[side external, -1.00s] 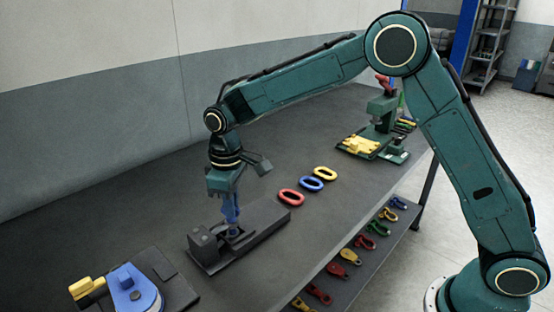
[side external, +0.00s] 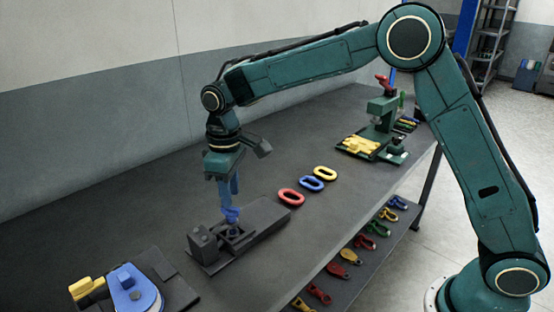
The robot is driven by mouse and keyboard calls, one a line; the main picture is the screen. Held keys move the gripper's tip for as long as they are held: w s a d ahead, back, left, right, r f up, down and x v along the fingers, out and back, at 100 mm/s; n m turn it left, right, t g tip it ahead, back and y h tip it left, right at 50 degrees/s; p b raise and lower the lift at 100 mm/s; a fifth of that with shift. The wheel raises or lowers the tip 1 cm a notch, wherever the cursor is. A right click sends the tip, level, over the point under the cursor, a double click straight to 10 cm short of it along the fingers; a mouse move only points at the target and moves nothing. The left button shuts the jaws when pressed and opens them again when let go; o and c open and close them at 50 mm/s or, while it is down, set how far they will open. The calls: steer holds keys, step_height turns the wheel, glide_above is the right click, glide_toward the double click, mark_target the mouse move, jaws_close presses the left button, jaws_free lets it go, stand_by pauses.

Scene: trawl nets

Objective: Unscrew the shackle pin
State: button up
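A blue shackle piece (side external: 230,214) stands upright in a dark fixture (side external: 262,220) on the bench. I cannot make out its pin apart from its body. My gripper (side external: 229,196) points down just above this piece. Blue finger-like parts reach down to its top. The view is too small to show whether they touch it or whether the gripper is open or shut.
Red (side external: 291,197), blue (side external: 311,183) and yellow (side external: 325,173) links lie right of the fixture. A blue round device (side external: 134,290) stands front left, a green press (side external: 380,115) at the back. Several shackles lie on a lower shelf (side external: 335,288). Bench behind the fixture is clear.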

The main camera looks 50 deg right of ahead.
mark_target(237, 208)
step_height(237, 208, up, 10)
stand_by(0.5)
steer(key=s+d+r+m+t, duration=0.1)
steer(key=s+d+r+m, duration=0.15)
steer(key=s+d, duration=0.35)
steer(key=s+d+r+m+t, duration=0.15)
steer(key=s+d+r, duration=0.25)
steer(key=s, duration=0.5)
steer(key=s+d+f+m+t, duration=0.1)
steer(key=s+d+f, duration=0.1)
steer(key=s, duration=0.6)
steer(key=s+d+f+m+t, duration=0.1)
steer(key=s+d+f+t, duration=0.1)
steer(key=s, duration=0.5)
steer(key=shift+s+d+f, duration=0.4)
steer(key=shift+d+f, duration=0.25)
steer(key=shift+f, duration=0.1)
